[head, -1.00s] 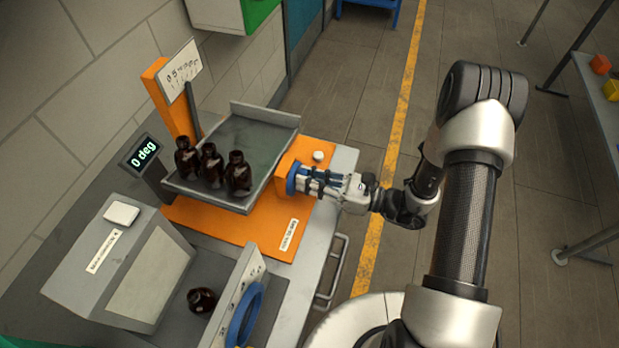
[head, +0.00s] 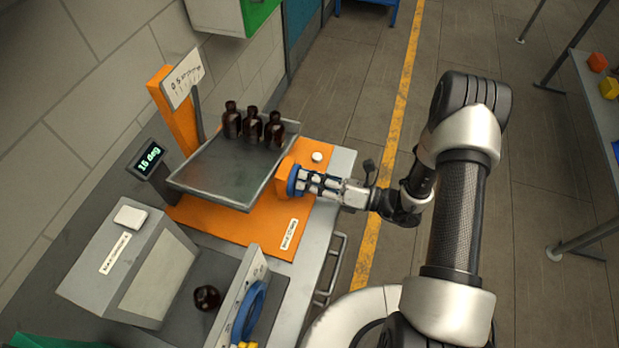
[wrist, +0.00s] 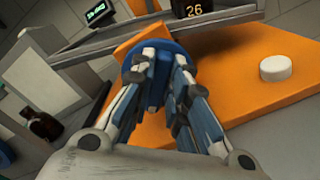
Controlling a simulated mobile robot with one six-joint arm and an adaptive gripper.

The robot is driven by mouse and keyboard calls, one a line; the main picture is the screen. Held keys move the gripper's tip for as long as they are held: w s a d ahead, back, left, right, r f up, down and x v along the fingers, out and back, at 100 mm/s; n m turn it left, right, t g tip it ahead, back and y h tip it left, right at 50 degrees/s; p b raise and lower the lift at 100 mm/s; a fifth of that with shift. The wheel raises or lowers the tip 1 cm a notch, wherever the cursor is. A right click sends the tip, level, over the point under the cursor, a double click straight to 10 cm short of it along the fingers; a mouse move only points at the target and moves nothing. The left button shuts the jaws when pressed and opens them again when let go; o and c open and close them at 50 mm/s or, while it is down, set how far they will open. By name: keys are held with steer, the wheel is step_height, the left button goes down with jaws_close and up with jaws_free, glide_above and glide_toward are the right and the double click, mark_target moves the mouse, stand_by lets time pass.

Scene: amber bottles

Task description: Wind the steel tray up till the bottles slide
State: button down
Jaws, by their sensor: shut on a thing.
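The steel tray (head: 215,175) is tilted on the orange rig, its near end raised. Three dark amber bottles (head: 253,128) stand close together at its far end, by the end lip. The angle display (head: 150,157) reads about 15 or 16 deg; its last digit is unclear. My gripper (head: 300,182) is shut on the blue knob (head: 292,180) at the rig's right side. In the wrist view the fingers (wrist: 160,85) lie around the blue knob (wrist: 150,58), and they hide part of it. The tray's edge (wrist: 150,35) crosses above.
The orange base (head: 240,228) carries a white round button (head: 317,157). A scale card (head: 183,78) stands on an orange post behind the tray. A grey sloped box (head: 130,265) and another dark bottle (head: 207,297) are nearer.

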stand_by(0.5)
steer(key=c, duration=1.6)
jaws_free()
steer(key=shift+o, duration=0.2)
steer(key=v, duration=1.2)
